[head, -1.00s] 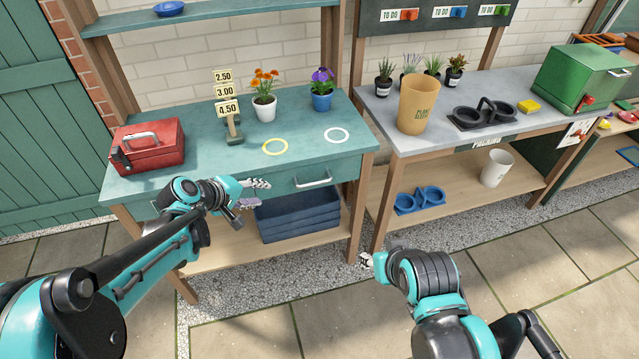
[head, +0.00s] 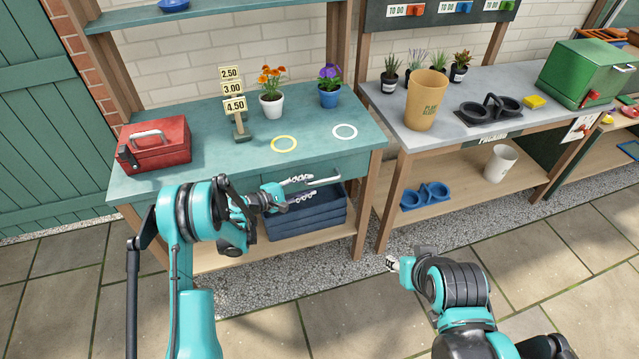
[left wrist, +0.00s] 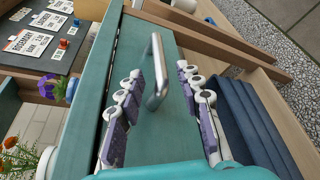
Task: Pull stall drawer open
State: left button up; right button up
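The teal stall drawer (left wrist: 158,140) sits under the teal tabletop and looks closed. Its silver bar handle (head: 322,181) shows just beyond my left gripper (head: 307,188) in the head view. In the left wrist view the handle (left wrist: 157,72) lies ahead, between the lines of the two fingers, nearer the left one. My left gripper is open in that view (left wrist: 164,88), with purple pads apart and nothing held. I cannot tell whether a fingertip touches the handle. My right gripper (head: 391,263) is low, near the paving in front of the grey bench; its opening is unclear.
A blue crate (head: 305,216) stands on the shelf below the drawer. On the stall top are a red toolbox (head: 154,146), price signs (head: 235,105), two potted flowers, a yellow ring (head: 284,144) and a white ring (head: 345,131). Paving in front is clear.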

pick_arm(q)
jog(key=b+x, duration=0.1)
jog(key=x, duration=0.4)
jog(key=shift+c, duration=0.4)
grip_shut()
